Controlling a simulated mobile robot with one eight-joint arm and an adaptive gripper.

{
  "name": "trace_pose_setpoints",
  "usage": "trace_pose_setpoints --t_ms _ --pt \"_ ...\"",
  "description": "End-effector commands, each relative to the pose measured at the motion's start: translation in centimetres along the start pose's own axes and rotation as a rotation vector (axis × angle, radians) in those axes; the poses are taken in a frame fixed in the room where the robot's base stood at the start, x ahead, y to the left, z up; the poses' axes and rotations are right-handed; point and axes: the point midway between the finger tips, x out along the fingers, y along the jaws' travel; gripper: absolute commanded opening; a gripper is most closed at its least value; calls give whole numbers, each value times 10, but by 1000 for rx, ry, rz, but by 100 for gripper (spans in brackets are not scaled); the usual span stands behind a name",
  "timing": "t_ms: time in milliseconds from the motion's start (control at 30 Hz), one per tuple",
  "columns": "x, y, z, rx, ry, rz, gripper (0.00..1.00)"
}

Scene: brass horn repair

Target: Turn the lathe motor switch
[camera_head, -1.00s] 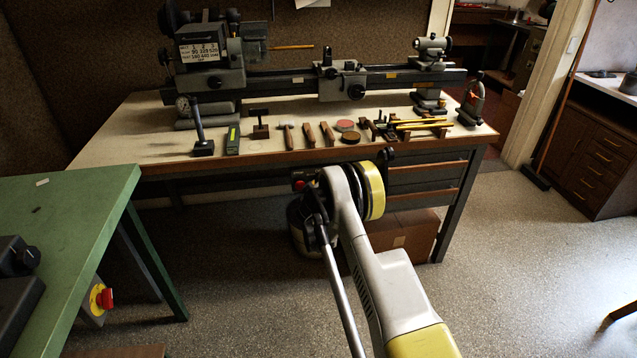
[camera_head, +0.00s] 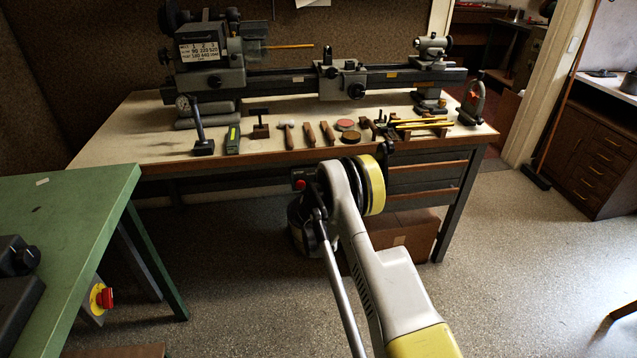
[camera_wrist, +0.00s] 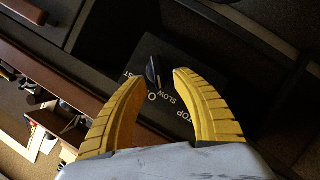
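The motor switch knob (camera_wrist: 153,70) is a small black lever on a dark switch plate (camera_wrist: 200,68) with white lettering, including SLOW and STOP, in the wrist view. My gripper (camera_wrist: 158,82) has two yellow ribbed fingers, open, one on either side of the knob in the picture. I see no clear contact between the fingers and the knob; the depth gap is hard to judge. In the head view the lathe (camera_head: 345,80) stands on the bench, and my arm hides the gripper and the knob.
A red button on a dark box (camera_head: 300,182) shows at the bench front, left of my arm. Hand tools such as a mallet (camera_head: 288,132) lie along the bench top (camera_head: 120,140). A green table (camera_head: 75,195) stands at left. Open floor (camera_head: 530,240) is at right.

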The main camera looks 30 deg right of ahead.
Motion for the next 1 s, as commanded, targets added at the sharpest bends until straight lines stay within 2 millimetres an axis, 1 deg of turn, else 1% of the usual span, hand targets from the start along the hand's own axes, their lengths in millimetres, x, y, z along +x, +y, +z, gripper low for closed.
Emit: trace_pose_setpoints --t_ms 33,200,300,433,600,1000 --pt "-12 0 0 0 0 0 34" --pt "-51 0 -1 0 1 -1 34" --pt "-71 1 0 -1 1 0 34" --pt "-90 0 0 0 0 0 34" --pt "-99 0 0 -1 0 1 34" --pt "-99 0 0 0 0 1 34"
